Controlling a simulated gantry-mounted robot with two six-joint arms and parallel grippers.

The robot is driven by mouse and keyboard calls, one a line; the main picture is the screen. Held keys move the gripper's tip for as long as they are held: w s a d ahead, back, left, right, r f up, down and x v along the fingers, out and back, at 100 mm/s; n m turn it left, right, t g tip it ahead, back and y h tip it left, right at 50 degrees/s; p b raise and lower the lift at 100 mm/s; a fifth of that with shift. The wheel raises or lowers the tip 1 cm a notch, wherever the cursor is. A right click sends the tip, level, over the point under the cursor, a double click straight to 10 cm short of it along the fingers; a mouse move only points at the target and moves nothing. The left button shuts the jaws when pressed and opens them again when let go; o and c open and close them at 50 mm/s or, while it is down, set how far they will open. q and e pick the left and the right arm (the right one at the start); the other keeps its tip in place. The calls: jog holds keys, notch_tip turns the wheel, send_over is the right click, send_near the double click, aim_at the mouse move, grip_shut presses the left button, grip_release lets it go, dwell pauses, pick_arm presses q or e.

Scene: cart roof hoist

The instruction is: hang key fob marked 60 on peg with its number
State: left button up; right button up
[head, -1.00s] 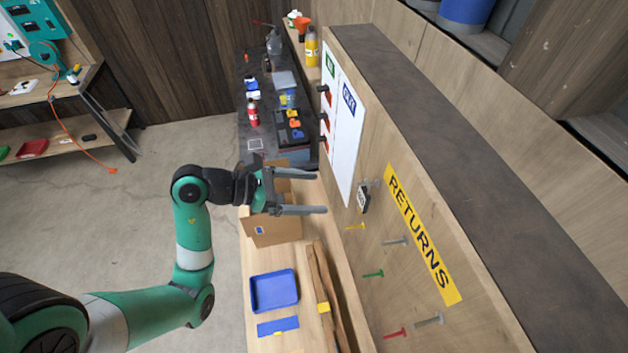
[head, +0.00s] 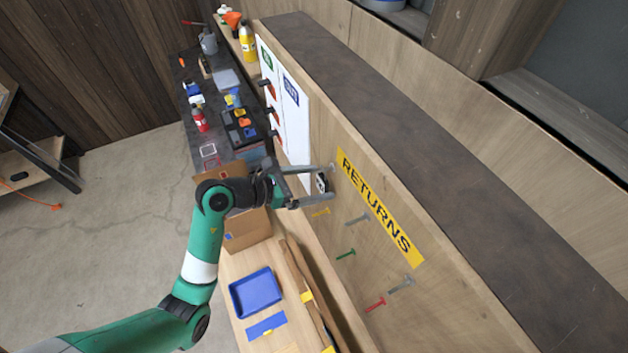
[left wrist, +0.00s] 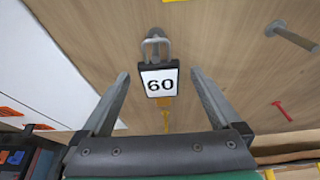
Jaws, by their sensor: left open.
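The key fob marked 60 (head: 322,182) is black with a white face and hangs by its metal loop from a grey peg on the wooden board; it also shows in the left wrist view (left wrist: 159,84). My left gripper (head: 336,184) is open, with one finger on each side of the fob and clear gaps in the left wrist view (left wrist: 158,77). Below the yellow RETURNS sign (head: 380,208) are a yellow peg (head: 321,212), a grey peg (head: 358,220), a green peg (head: 346,254), a red peg (head: 375,303) and another grey peg (head: 402,285). I read no peg numbers.
A cardboard box (head: 246,229) stands below my left gripper. A blue tray (head: 255,292) and a blue strip (head: 267,325) lie on the wooden bench. A white panel (head: 293,120) is on the board left of the fob. The front of the board by the lower pegs is clear.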

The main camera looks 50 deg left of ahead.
pick_arm(q)
grip_shut()
jog(key=shift+r, duration=0.35)
dwell(0.7)
jog(key=shift+f+v, duration=0.15)
jog(key=shift+v, duration=1.05)
jog(key=shift+f+v, duration=0.15)
jog(key=shift+v, duration=1.1)
jog(key=shift+s, duration=0.1)
jog(key=shift+s+a, duration=0.25)
jog(key=shift+s, duration=0.55)
jog(key=shift+s+a, duration=0.25)
jog(key=shift+s, duration=0.55)
jog(key=shift+s+a, duration=0.2)
jog(key=shift+s, duration=0.6)
